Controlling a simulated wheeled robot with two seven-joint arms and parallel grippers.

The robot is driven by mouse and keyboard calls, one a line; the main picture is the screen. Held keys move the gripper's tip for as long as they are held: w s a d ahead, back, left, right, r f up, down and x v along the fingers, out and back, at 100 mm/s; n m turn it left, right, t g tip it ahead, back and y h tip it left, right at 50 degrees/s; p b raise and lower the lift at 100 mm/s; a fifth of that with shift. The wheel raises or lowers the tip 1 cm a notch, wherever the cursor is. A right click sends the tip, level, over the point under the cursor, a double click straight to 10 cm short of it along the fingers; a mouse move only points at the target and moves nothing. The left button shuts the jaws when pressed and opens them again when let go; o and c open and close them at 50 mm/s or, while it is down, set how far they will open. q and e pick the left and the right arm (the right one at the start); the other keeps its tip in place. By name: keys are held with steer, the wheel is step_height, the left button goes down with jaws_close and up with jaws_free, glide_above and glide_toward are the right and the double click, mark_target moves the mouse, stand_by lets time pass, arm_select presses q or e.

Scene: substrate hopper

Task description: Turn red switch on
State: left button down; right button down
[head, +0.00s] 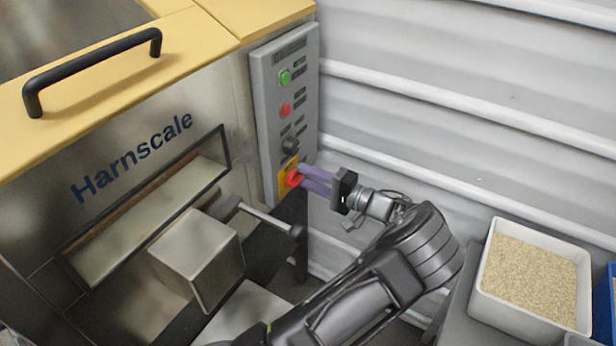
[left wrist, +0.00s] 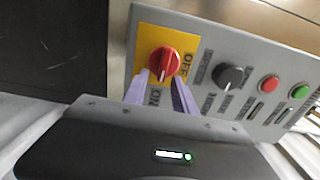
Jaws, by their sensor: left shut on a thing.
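The red switch (head: 293,178) is a rotary knob on a yellow plate, low on the grey control panel (head: 268,105) of the Harnscale machine. In the left wrist view the red switch (left wrist: 164,62) sits between OFF and ON labels, with OFF to its right and ON below it. My right gripper is not in view.
Above the switch are a black knob (head: 290,145), a red button (head: 285,109) and a green button (head: 285,77). A lever (head: 270,219) juts from the machine below the panel. A white bin (head: 480,288) of grain stands at right. A corrugated wall (head: 450,90) is behind.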

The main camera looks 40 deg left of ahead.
arm_select(q)
steer(key=c, duration=1.5)
jaws_free()
steer(key=shift+s+f, duration=0.2)
steer(key=shift+s, duration=0.1)
steer(key=o, duration=0.5)
steer(key=shift+w+r, duration=0.1)
steer(key=shift+r, duration=0.05)
steer(key=shift+d, duration=0.15)
steer(key=d, duration=0.7)
steer(key=shift+w+d, duration=0.3)
steer(key=shift+w, duration=0.1)
steer(key=shift+o, duration=0.5)
